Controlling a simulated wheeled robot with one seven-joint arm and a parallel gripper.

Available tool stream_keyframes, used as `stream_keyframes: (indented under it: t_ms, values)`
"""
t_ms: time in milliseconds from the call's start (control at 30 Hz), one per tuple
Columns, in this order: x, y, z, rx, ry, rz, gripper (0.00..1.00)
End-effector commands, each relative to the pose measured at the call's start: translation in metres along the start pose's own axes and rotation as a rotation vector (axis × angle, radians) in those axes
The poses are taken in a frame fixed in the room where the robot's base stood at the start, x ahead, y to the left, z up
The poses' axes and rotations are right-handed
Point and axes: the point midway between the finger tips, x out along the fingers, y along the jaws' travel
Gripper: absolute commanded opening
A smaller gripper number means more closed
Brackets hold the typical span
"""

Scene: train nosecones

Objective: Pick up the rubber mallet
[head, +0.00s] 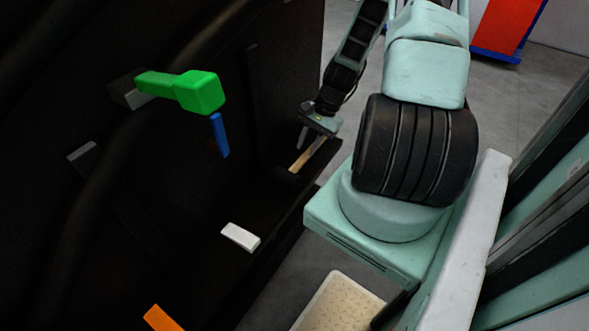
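The rubber mallet shows in the head view as a tan wooden handle (307,155), slanting down to the left. A dark shape at its lower end looks like the head, but it blends into the dark surface behind. My gripper (314,140) points down at the upper end of the handle, with a pale finger on its left side. The gripper is small and dim here, so I cannot tell whether the fingers are closed on the handle or only around it. I also cannot tell whether the mallet rests on the dark ledge.
A large dark panel with a ledge fills the left side. A green block-like object (190,90), a blue piece (219,135), a white block (240,236) and an orange piece (162,318) are on it. A red and blue cabinet (505,28) stands at the back right. Grey floor shows between.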

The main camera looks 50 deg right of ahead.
Motion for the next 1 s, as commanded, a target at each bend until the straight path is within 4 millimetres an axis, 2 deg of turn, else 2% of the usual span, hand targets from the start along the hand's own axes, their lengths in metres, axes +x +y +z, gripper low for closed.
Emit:
stream_keyframes:
  t_ms: [400, 700, 800, 1000]
  values:
    - [0.049, 0.002, 0.000, 0.000, -0.002, 0.001, 0.27]
    - [0.053, 0.002, -0.001, 0.000, 0.001, 0.000, 0.27]
    - [0.053, 0.002, -0.001, 0.000, 0.000, 0.000, 0.00]
    - [0.053, 0.002, 0.000, 0.000, 0.000, 0.000, 0.00]
